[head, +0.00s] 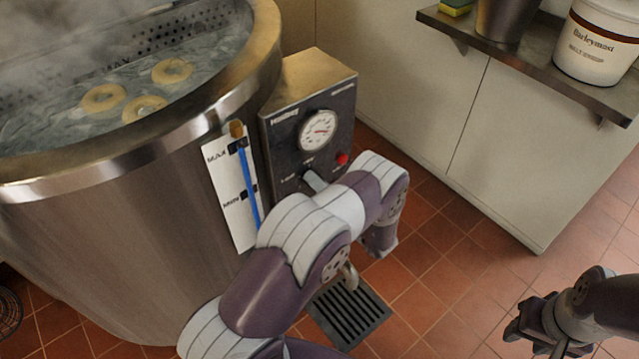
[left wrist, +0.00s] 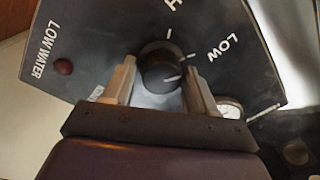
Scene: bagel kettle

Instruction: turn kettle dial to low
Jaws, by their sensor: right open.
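The kettle dial, a round black knob (left wrist: 160,70), sits on the dark control panel (left wrist: 85,40) in the left wrist view. A short white mark shows on the knob's right side, below the tick by the LOW label (left wrist: 224,47). My left gripper (left wrist: 160,88) is open, with one finger on each side of the knob; I cannot tell whether they touch it. In the head view the control box (head: 340,105) stands beside the steel kettle (head: 120,230), and my left arm hides most of the dial area. My right gripper (head: 530,328) is open and empty at lower right.
Bagels (head: 172,71) float in the steaming kettle. A gauge (head: 318,130) and a red light (head: 342,159) are on the box. A floor drain (head: 350,312) lies below. A shelf (head: 530,62) holds a white bucket (head: 598,42).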

